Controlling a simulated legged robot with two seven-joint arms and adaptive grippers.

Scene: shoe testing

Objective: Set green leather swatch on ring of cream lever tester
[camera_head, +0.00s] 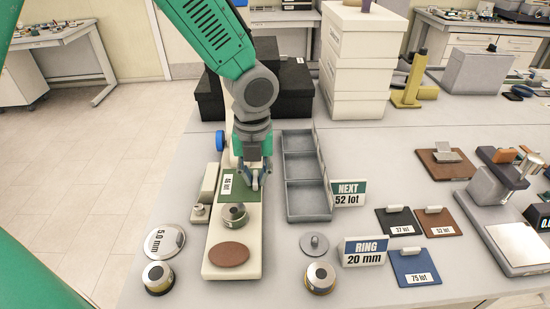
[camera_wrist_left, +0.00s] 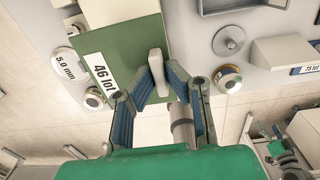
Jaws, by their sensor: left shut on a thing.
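The green leather swatch (camera_head: 236,199) carries a "46 lot" label and a pale tab. My left gripper (camera_head: 255,180) is shut on that tab, and the tab shows between the fingers in the left wrist view (camera_wrist_left: 156,73). The cream lever tester (camera_head: 242,246) stands below, long and narrow, with a metal ring (camera_head: 235,214) on it and a brown oval pad at its near end. In the head view the swatch lies just behind the ring, over the tester's body; its height above the tester is hard to tell. My right gripper is out of view.
A "5.0 mm" disc (camera_head: 164,241) and a metal ring piece (camera_head: 158,278) lie left of the tester. A grey tray (camera_head: 309,203), a "RING 20 mm" sign (camera_head: 364,252) and another ring piece (camera_head: 320,278) stand to its right. Black, brown and blue swatches lie farther right.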

